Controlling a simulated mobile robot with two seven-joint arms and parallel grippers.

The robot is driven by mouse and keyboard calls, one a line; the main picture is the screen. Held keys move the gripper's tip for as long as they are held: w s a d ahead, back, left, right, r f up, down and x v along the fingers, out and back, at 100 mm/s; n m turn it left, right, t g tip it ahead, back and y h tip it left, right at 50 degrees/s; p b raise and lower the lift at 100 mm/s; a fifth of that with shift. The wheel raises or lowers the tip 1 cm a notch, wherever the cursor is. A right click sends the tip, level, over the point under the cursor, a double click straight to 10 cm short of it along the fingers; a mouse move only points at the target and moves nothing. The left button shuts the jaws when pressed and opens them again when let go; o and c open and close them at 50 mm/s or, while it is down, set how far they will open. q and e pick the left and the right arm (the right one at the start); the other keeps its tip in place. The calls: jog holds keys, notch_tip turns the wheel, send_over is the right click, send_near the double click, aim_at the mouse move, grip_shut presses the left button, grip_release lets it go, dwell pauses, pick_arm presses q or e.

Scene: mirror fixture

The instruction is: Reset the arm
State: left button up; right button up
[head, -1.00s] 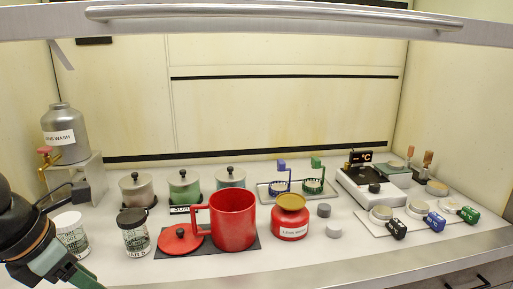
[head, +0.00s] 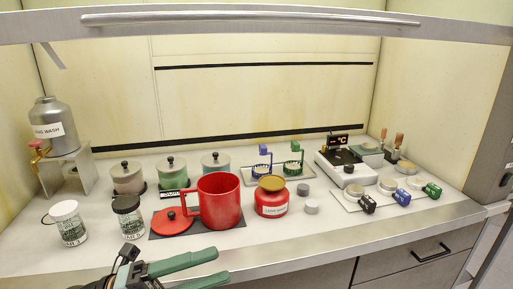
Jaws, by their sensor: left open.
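My left gripper (head: 221,265) shows at the bottom of the head view, left of centre. Its two green fingers point right and are apart, with nothing between them. It is in front of the bench's front edge, nearer to me than the jars. The rest of the left arm is cut off by the bottom of the picture. My right gripper is not in view.
A white-lidded jar (head: 70,224) and a black-lidded jar (head: 129,217) stand at the left front. A red mug (head: 219,203) stands beside its red lid (head: 173,221). A red pot (head: 271,199) is right of it. A metal sash bar (head: 250,21) crosses the top.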

pick_arm(q)
jog(key=w+a+f+n+t+y+p, duration=0.1)
jog(key=w+a+f+n+t+y, duration=0.25)
jog(key=f+n+t+y, duration=0.6)
jog(key=w+a+f+n+t+y+p, duration=0.1)
jog(key=w+a+f+n+t+y, duration=0.35)
jog(key=n, duration=1.05)
jog(key=s+f+n+g+y, duration=0.2)
jog(key=s+f+n+g, duration=0.1)
jog(key=s+f, duration=0.6)
jog(key=s+a+f+n+g+y+p, duration=0.1)
jog(key=s+f+n+g, duration=0.3)
jog(key=s+f, duration=0.5)
notch_tip(320, 180, down, 5)
jog(key=shift+f+g+y, duration=0.2)
jog(key=shift+g+y, duration=0.4)
jog(key=shift+g, duration=0.6)
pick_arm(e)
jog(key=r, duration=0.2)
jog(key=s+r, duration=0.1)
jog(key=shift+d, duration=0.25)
